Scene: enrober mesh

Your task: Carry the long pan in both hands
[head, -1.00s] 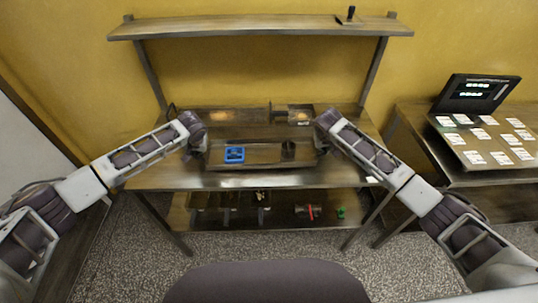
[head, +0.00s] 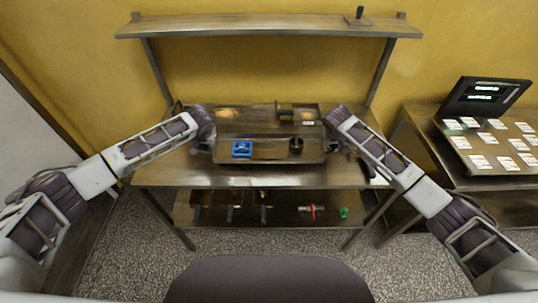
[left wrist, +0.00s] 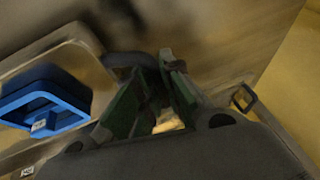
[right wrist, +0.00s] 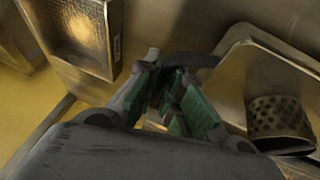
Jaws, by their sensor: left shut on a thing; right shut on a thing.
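The long pan (head: 270,151) is a shallow metal tray in the middle of the head view, roughly level, between my grippers. A blue frame-like item (head: 242,148) sits in its left part and a dark perforated cup (head: 296,145) in its right part. My left gripper (head: 207,138) is shut on the pan's left end handle, and my right gripper (head: 332,130) on its right end handle. The pan also shows in the left wrist view (left wrist: 82,38) and the right wrist view (right wrist: 262,62). The fingers partly hide the handles.
The worktable (head: 180,172) lies under the pan, with shallow containers (head: 298,113) behind it. An upper shelf (head: 270,27) spans the back. A lower shelf (head: 275,222) carries small items. A side table with cards (head: 490,140) and a screen (head: 484,95) stands at right.

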